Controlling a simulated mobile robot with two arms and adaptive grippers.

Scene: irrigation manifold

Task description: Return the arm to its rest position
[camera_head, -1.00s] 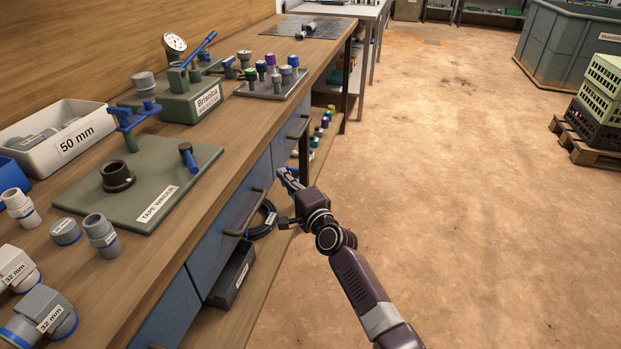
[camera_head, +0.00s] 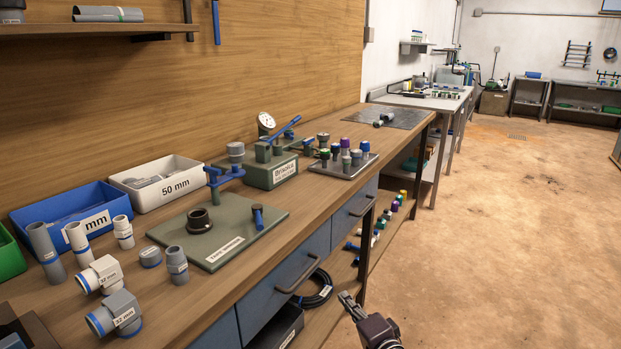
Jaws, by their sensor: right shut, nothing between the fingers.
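My right gripper (camera_head: 352,305) shows at the bottom of the head view, low beside the front of the workbench (camera_head: 330,195). It is shut and empty, and it hangs over the floor apart from the bench drawers. Only the gripper and a short piece of my right arm show; the rest is below the picture edge. My left gripper is not in view.
On the bench are a tape winder plate (camera_head: 232,250), a Brisolca test block (camera_head: 268,172), a tray of coloured caps (camera_head: 335,168), a white 50 mm bin (camera_head: 166,195) and grey fittings (camera_head: 121,312). A drawer handle (camera_head: 298,277) juts out near the gripper. The floor (camera_head: 500,240) at right is clear.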

